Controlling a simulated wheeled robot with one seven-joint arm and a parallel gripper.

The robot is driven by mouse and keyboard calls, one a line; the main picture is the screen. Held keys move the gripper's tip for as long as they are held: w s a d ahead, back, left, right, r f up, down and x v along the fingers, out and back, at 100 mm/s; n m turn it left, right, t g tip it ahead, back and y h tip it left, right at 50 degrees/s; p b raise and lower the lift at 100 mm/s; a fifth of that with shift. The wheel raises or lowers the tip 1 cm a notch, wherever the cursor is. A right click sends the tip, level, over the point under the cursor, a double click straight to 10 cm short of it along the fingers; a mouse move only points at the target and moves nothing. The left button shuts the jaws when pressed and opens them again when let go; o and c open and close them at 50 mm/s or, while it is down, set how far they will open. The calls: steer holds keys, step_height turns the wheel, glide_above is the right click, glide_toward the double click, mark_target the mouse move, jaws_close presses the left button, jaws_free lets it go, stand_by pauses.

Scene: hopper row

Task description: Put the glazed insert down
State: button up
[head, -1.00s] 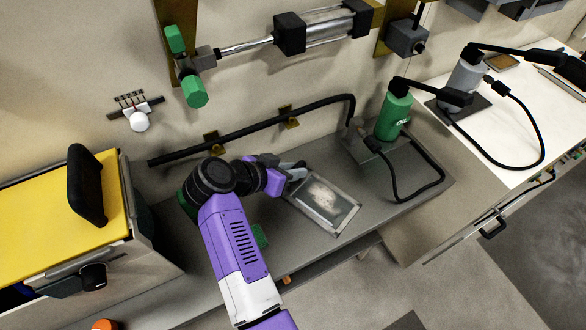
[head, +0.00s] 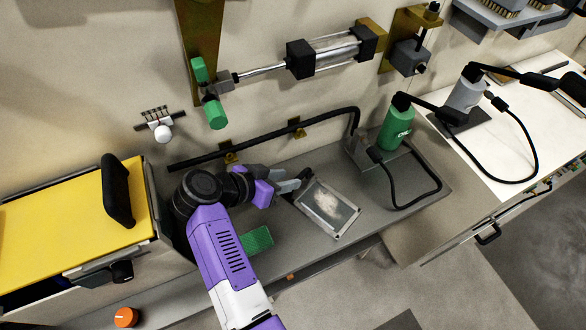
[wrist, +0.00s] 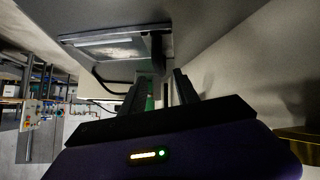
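The glazed insert (head: 329,208), a thin framed pane with a cloudy pale patch, lies flat on the grey bench (head: 375,222). It also shows in the wrist view (wrist: 112,47), beyond and left of my fingers. My gripper (head: 297,183) is at the insert's upper left edge in the head view. In the wrist view my gripper (wrist: 163,88) has its two fingers apart with a clear gap between them. A dark upright piece stands at the insert's edge beyond the fingers. I cannot tell whether any fingertip still touches it.
A green bottle (head: 397,125) with a black hose stands at the bench's back right. A black rail (head: 270,137) runs along the wall behind. A green block (head: 257,239) lies near my arm. A yellow-topped box (head: 60,220) stands left. Bench room is free right of the insert.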

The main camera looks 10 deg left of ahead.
steer(key=shift+p+v, duration=2.1)
steer(key=shift+v, duration=0.8)
